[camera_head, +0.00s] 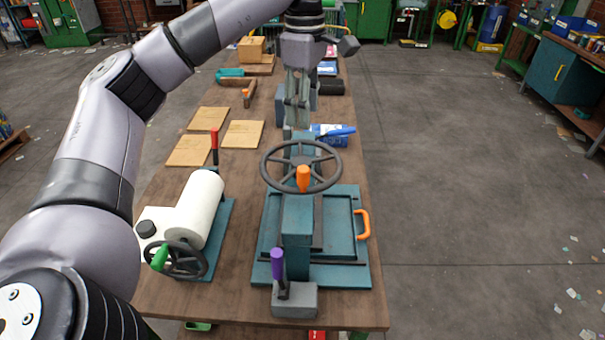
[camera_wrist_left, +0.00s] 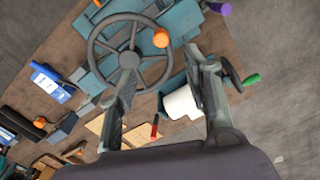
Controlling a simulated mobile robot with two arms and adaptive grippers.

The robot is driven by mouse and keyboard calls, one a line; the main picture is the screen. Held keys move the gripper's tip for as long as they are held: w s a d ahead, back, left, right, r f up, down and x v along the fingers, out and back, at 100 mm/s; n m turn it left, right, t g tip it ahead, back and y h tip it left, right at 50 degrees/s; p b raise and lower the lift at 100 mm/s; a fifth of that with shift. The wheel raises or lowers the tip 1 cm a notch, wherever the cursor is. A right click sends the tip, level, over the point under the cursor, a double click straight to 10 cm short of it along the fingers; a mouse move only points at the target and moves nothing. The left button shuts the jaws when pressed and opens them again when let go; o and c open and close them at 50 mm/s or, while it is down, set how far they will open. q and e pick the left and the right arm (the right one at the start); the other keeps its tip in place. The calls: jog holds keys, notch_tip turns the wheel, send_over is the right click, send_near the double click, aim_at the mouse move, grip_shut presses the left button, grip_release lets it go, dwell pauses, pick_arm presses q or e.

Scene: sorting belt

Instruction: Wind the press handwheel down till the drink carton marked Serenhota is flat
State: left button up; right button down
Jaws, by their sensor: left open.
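The press (camera_head: 298,225) is a teal frame on a base plate at the near end of the table. Its dark handwheel (camera_head: 300,147) lies flat on top with an orange knob (camera_head: 303,178) on the near rim. The wheel and knob also show in the left wrist view (camera_wrist_left: 129,58). My left gripper (camera_head: 297,122) is open and empty, pointing down just beyond the wheel's far rim; I cannot tell if it touches. A blue and white carton (camera_head: 331,140) is behind the press on the right; its marking is unreadable. What is under the press is hidden. My right gripper is out of view.
A white roller device (camera_head: 200,205) with a green-handled wheel stands left of the press. A purple-handled lever (camera_head: 278,265) stands in front, and an orange handle (camera_head: 363,224) is at right. Wooden boards (camera_head: 209,118) lie further back. The floor at right is mostly clear.

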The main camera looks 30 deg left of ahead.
pick_arm(q)
send_over(303, 168)
notch_tip(303, 168, down, 8)
jog(key=shift+r+b, duration=0.1)
jog(key=shift+b, duration=0.35)
notch_tip(303, 168, down, 9)
jog(key=shift+f+p, duration=0.2)
jog(key=shift+p, duration=1.05)
grip_shut()
